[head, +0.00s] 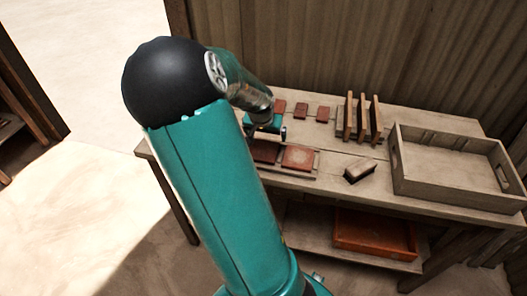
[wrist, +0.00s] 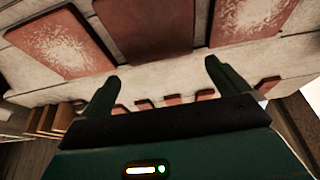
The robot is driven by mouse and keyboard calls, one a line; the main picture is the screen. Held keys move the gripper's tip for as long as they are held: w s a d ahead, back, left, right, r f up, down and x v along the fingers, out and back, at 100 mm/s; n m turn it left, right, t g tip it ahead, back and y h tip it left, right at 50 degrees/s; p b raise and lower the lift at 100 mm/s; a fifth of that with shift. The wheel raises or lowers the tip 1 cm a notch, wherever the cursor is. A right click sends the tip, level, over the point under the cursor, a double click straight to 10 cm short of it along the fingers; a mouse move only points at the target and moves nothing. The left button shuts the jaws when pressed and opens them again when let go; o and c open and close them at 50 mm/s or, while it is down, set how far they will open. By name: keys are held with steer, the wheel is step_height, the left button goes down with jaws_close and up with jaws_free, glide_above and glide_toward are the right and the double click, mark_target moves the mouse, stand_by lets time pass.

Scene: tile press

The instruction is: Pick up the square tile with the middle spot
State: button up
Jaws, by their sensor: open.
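Three larger reddish tiles show in the wrist view. The left tile (wrist: 88,32) has a broad pale speckled patch around its middle, the middle tile (wrist: 150,30) looks plain, and the right tile (wrist: 262,22) also has a pale patch but is cut off by the frame's top. In the head view a pale-spotted tile (head: 298,158) lies on a board beside a darker tile (head: 264,152); my arm hides what is further left. My gripper (wrist: 162,70) is open and empty, with its fingers apart, near the middle tile. In the head view my gripper (head: 268,127) is above the table, behind the tiles.
Several small red tiles (head: 301,110) lie along the table's back. A rack (head: 362,117) of upright boards and a wooden tray (head: 440,185) stand to the right. A small wooden block (head: 360,171) lies in front of the rack. An orange crate (head: 375,236) sits on the lower shelf.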

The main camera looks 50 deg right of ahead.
mark_target(267, 141)
steer(key=x, duration=0.4)
steer(key=shift+a, duration=0.1)
steer(key=c, duration=0.9)
steer(key=shift+c, duration=0.2)
steer(key=shift+r, duration=0.15)
